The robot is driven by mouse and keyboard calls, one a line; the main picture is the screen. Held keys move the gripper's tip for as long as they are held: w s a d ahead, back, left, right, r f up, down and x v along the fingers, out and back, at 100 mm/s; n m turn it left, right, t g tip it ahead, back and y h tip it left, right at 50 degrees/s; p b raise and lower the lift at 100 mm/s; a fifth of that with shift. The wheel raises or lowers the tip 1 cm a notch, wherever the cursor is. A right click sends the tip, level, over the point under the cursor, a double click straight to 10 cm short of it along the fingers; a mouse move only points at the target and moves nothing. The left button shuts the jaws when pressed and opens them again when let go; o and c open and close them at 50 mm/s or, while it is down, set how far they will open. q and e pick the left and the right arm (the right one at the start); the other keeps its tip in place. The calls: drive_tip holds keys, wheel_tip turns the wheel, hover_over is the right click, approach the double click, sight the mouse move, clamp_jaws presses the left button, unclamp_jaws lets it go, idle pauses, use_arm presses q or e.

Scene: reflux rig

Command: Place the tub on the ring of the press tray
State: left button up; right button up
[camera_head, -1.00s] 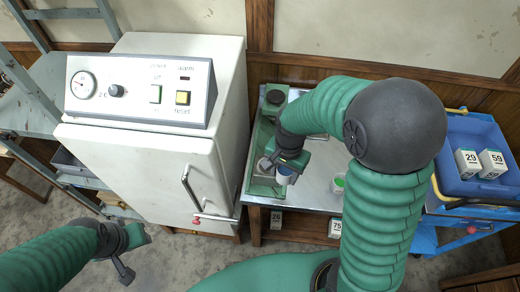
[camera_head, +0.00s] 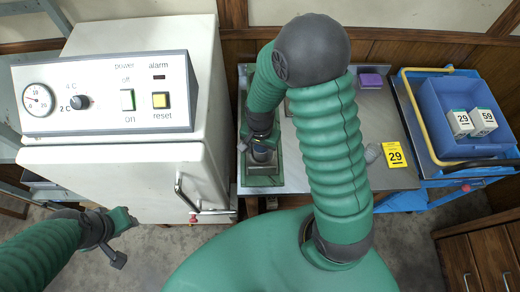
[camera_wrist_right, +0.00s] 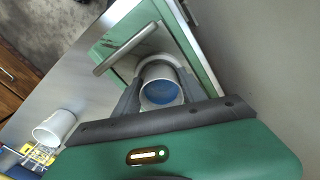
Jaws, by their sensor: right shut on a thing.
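The tub (camera_wrist_right: 161,92) is a small white cup with a blue inside, held between the two fingers of my right gripper (camera_wrist_right: 158,96) in the right wrist view. In the head view the right gripper (camera_head: 261,141) and the tub (camera_head: 262,154) are over the front part of the green press tray (camera_head: 247,178). A pale curved rim (camera_wrist_right: 153,61), perhaps the ring, shows just behind the tub; I cannot tell whether the tub rests on it. My left gripper (camera_head: 122,222) hangs in front of the white cabinet, apart from the tray; its fingers are unclear.
The white cabinet (camera_head: 115,175) with its handle stands left of the tray. On the steel table are a white cup (camera_head: 372,153), a yellow 29 card (camera_head: 396,155) and a purple block (camera_head: 370,80). A blue bin (camera_head: 465,100) with two numbered boxes stands at right.

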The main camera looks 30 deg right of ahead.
drive_tip(key=shift+s, duration=0.2)
drive_tip(key=shift+f, duration=0.2)
drive_tip(key=o, duration=1.4)
wheel_tip(320, 180, up, 12)
drive_tip(key=s+a+n+t, duration=0.1)
drive_tip(key=n, duration=0.2)
drive_tip(key=s+a+n, duration=0.1)
drive_tip(key=n, duration=0.3)
drive_tip(key=s+a+n+t+p, duration=0.1)
drive_tip(key=s+a+n, duration=0.1)
drive_tip(key=n, duration=0.1)
drive_tip(key=shift+r+n+t, duration=0.25)
drive_tip(key=shift+n+t, duration=0.05)
drive_tip(key=shift+n, duration=0.1)
